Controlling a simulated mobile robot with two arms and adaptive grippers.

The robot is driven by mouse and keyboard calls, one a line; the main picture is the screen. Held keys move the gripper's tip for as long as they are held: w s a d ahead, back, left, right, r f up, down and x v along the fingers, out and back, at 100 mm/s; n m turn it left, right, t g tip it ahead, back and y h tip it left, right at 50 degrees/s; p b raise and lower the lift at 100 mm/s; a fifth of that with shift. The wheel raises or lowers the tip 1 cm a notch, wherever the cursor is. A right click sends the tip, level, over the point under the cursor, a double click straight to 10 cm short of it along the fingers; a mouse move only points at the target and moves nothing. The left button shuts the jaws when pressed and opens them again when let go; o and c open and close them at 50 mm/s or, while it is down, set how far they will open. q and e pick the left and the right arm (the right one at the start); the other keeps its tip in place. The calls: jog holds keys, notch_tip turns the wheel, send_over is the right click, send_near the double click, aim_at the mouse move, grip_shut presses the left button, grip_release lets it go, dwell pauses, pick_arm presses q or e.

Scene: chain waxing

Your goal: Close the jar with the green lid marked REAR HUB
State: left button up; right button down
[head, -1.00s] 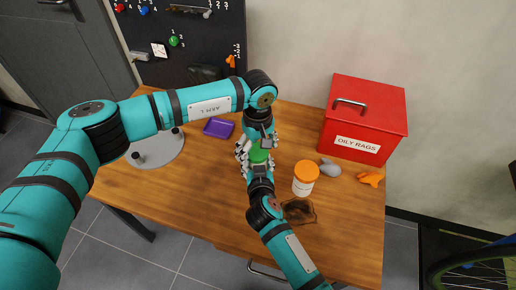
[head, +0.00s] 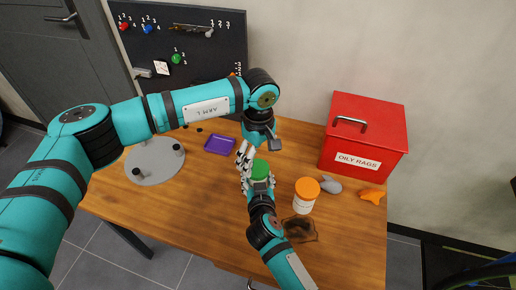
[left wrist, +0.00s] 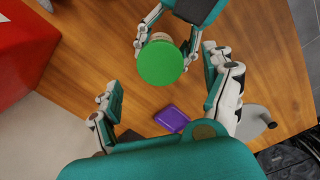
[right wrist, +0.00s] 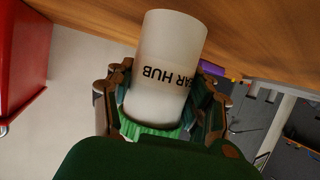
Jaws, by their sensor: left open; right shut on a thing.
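The white jar (right wrist: 168,60) marked with "AR HUB" lettering shows upside down in the right wrist view. The green lid (head: 260,168) sits on its mouth; it shows from above in the left wrist view (left wrist: 162,63) and as a ribbed rim in the right wrist view (right wrist: 158,132). I cannot tell how tightly it is seated. My right gripper (head: 259,184) is shut around the jar. My left gripper (head: 260,148) is open and empty, above the lid and apart from it; its spread fingers show in the left wrist view (left wrist: 165,98).
A white jar with an orange lid (head: 305,195) stands to the right, near a dark stained patch (head: 300,229), a grey object (head: 330,185) and an orange piece (head: 371,195). The red OILY RAGS bin (head: 365,130) is behind. A purple tray (head: 220,144) and grey disc (head: 155,160) lie left.

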pick_arm(q)
jog(key=n, duration=0.4)
jog(key=shift+r+n, duration=0.25)
jog(key=shift+n, duration=0.05)
jog(key=n, duration=0.5)
jog(key=shift+w+r, duration=0.1)
jog(key=shift+r, duration=0.1)
jog(key=n, duration=0.4)
jog(key=shift+r+n, duration=0.25)
jog(key=shift+n, duration=0.15)
jog(key=n, duration=0.4)
jog(key=shift+r+n, duration=0.2)
jog(key=shift+n, duration=0.1)
jog(key=n, duration=0.5)
jog(key=shift+w+a+r, duration=0.1)
jog(key=shift+r, duration=0.15)
jog(key=n, duration=0.4)
jog(key=shift+r+n, duration=0.2)
jog(key=shift+n, duration=0.2)
jog(key=n, duration=0.4)
jog(key=shift+r, duration=0.2)
jog(key=n, duration=0.4)
jog(key=shift+w+r, duration=0.1)
jog(key=shift+r, duration=0.05)
